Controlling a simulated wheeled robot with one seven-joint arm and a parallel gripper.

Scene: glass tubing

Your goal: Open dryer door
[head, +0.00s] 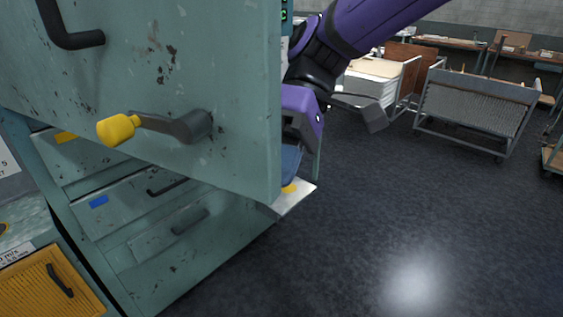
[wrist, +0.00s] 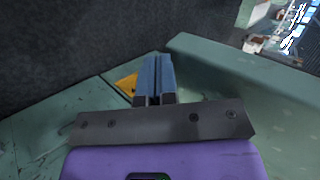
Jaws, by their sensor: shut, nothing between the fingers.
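The dryer door (head: 235,110) is a large worn teal panel filling the upper left of the head view. It stands out from the cabinet front, over the drawers. It carries a lever with a yellow knob (head: 119,130) and a black pull handle (head: 75,38). My gripper (head: 291,160) is beyond the door's right edge, partly hidden by it. In the wrist view my gripper (wrist: 153,75) shows its blue fingers pressed together and empty. A teal panel (wrist: 225,70) runs close to their right; I cannot tell whether they touch it.
Teal drawers (head: 150,205) with dark handles lie below the door. A yellow box (head: 45,285) is at the lower left. Metal carts (head: 478,105) and wooden benches stand at the back right. The dark floor (head: 400,220) at right is clear.

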